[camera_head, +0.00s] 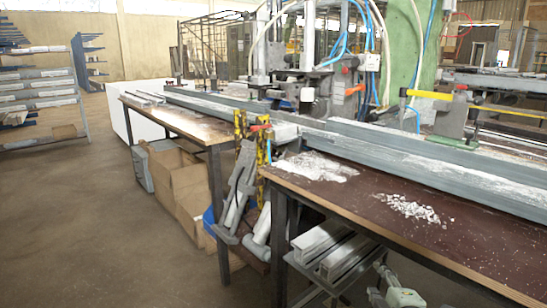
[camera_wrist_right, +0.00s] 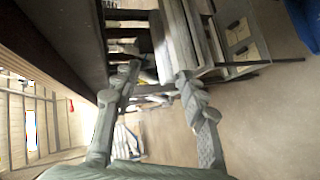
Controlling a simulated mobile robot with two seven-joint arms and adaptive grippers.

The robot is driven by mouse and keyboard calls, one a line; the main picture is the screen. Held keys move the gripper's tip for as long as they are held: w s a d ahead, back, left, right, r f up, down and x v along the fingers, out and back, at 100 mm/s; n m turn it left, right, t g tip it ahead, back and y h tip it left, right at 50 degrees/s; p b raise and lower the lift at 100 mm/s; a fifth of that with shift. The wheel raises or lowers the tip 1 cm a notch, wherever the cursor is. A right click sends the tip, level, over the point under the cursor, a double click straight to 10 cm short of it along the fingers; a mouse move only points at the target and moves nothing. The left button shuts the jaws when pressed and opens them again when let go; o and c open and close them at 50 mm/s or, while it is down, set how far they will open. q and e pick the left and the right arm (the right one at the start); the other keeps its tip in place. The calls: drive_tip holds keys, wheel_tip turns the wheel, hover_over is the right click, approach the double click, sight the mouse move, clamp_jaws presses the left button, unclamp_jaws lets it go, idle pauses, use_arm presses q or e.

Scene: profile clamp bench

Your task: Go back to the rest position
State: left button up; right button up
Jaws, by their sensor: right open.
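My right gripper (camera_head: 381,283) shows at the bottom of the head view, low in front of the bench and below its top. Its fingers stand apart in the right wrist view (camera_wrist_right: 158,74), with nothing between the tips. Its arm is mostly cut off by the lower edge of the head view. My left gripper is in neither view. The bench (camera_head: 450,240) has a dark brown top with a light wooden edge. Long grey profiles (camera_head: 430,163) lie along it, and a clamping machine (camera_head: 307,92) stands behind them.
Pale metal profiles (camera_head: 330,250) lie on a rack under the bench, close to my right gripper; they also show in the wrist view (camera_wrist_right: 178,40). Cardboard boxes (camera_head: 180,185) stand under the left bench part. White scraps (camera_head: 410,208) lie on top. Floor at left (camera_head: 80,230) is clear.

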drive_tip(key=s+d+f+m+g+h, duration=0.1)
drive_tip(key=s+d+f+m+g, duration=0.25)
drive_tip(key=d+f, duration=0.35)
drive_tip(key=s+d+f+m+g+h, duration=0.2)
drive_tip(key=s+d+f, duration=0.25)
drive_tip(key=f, duration=0.35)
drive_tip(key=s+d+f+m+g+h, duration=0.1)
drive_tip(key=s+d+f+m+g, duration=0.2)
drive_tip(key=s+d+f, duration=0.4)
drive_tip(key=s+d+f+m+g, duration=0.25)
drive_tip(key=s+d+f, duration=0.2)
drive_tip(key=s, duration=0.55)
drive_tip(key=a+f+m+y, duration=0.1)
drive_tip(key=a+f, duration=0.1)
drive_tip(key=a, duration=0.7)
drive_tip(key=s+a+f+m+y, duration=0.1)
drive_tip(key=a+f+m+y, duration=0.1)
drive_tip(key=a, duration=0.8)
drive_tip(key=shift+s+f+y, duration=0.3)
drive_tip(key=shift+f, duration=0.4)
drive_tip(key=shift+a, duration=0.1)
drive_tip(key=shift+c, duration=0.4)
